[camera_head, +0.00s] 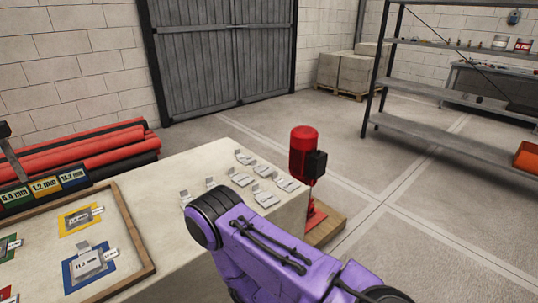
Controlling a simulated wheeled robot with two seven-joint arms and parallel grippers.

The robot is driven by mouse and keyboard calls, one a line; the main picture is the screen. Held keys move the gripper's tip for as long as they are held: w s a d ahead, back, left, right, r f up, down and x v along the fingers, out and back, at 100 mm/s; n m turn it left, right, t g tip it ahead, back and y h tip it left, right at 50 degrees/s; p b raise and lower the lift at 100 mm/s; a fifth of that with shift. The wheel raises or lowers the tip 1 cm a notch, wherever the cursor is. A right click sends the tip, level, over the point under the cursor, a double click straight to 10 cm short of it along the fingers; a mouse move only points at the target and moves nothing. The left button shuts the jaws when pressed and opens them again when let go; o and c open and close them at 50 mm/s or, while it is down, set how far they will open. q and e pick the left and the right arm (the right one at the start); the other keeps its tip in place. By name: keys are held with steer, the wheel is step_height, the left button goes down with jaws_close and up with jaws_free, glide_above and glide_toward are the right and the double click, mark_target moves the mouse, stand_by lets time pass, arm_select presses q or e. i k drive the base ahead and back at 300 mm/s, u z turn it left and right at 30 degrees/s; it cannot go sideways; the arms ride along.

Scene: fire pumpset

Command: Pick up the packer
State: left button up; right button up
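Several small grey metal plates with upright tabs, which look like packers (240,178), lie on the far right part of the pale table top. A wooden-framed tray (137,235) on the left holds more such pieces on coloured mats. One grey piece (88,262) sits on a blue mat with a label reading about 11.2 mm. Another (80,218) sits on a yellow mat. I cannot tell which one is the task's packer. My purple arm crosses the table's front right and hides part of it. Neither gripper shows.
Label cards (45,187) stand behind the tray. Red and black rolls (80,150) lie behind the table. A red pump motor (304,153) stands beyond its right end. A grey metal shelf (440,90) is at the right. Open floor lies between.

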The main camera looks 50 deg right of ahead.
mark_target(267, 200)
steer(key=z, duration=1.1)
steer(key=k, duration=1.15)
steer(key=z, duration=0.45)
steer(key=i, duration=1.75)
steer(key=u, duration=0.9)
